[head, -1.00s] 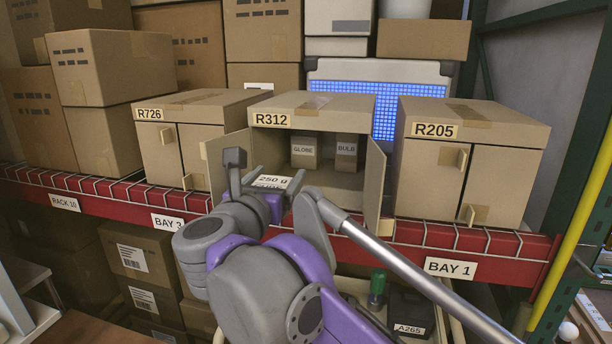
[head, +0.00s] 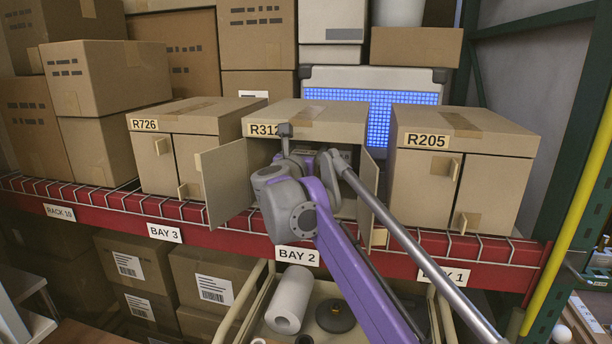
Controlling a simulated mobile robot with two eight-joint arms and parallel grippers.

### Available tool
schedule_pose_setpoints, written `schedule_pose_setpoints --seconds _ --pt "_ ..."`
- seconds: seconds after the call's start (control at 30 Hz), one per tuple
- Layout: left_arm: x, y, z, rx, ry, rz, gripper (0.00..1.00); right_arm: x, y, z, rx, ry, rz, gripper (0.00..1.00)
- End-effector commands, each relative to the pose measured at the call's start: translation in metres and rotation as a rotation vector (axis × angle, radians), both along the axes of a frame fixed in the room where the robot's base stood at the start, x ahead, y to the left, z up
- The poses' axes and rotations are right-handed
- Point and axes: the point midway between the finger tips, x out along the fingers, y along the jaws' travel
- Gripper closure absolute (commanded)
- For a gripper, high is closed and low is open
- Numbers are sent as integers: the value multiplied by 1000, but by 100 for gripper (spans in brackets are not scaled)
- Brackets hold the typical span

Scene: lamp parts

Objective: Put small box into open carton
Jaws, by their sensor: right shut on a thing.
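The open carton (head: 345,122), labelled R312, stands on the red rack shelf between two other cartons. Its left door (head: 227,182) and right door (head: 368,185) are swung open. My right gripper (head: 308,158) is at the carton's opening, between the doors, and its arm covers much of the inside. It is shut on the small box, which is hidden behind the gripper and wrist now. How far in the small box is, and whether it touches the carton's floor, I cannot tell. My left gripper is not in view.
Closed carton R726 (head: 165,165) stands on the left and closed carton R205 (head: 470,185) on the right. The shelf's red front edge (head: 110,210) runs below. A cart with a white roll (head: 290,300) stands beneath. A blue-lit panel (head: 383,115) is behind.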

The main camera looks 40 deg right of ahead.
Motion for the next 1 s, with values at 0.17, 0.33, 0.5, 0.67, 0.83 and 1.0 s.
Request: schedule_pose_setpoints --seconds 0.17,0.33,0.5,0.67,0.83,1.0 --pt "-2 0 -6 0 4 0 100 -1 3 -26 1 1 2 91" --pt "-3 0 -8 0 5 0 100 -2 3 -42 1 1 2 91" --pt "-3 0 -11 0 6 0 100 -1 2 -64 1 0 2 91" --pt "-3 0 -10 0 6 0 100 1 0 -68 1 0 2 91" --pt "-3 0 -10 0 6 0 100 1 0 -68 1 0 2 91" --pt "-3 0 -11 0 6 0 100 1 0 -71 1 0 2 10"
